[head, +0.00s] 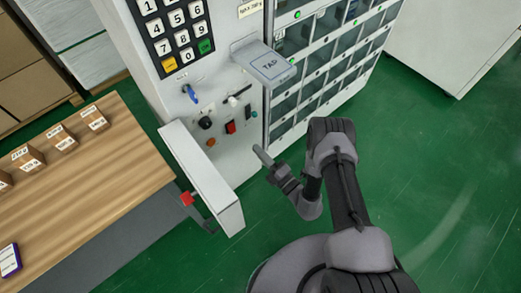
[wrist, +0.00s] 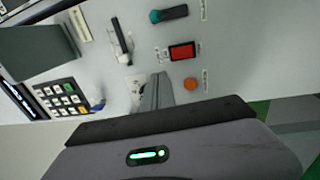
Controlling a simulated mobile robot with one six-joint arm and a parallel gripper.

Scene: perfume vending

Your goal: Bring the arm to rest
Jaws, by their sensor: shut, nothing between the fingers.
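My gripper (head: 264,158) is shut and empty in the head view. It points up and left toward the control panel of the vending machine (head: 225,90) and stands in front of it. In the wrist view, the fingers of my gripper (wrist: 158,90) show as a narrow shut pair near the middle, in front of the panel. My arm is bent over the green floor in the head view. I cannot tell exactly how far the fingertips are from the panel.
A keypad (head: 180,33), a TAP reader (head: 270,65) and a red switch (head: 231,127) are on the machine. Compartments (head: 325,60) fill its right side. A wooden table (head: 90,190) with several small boxes stands left. Green floor (head: 440,150) is clear on the right.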

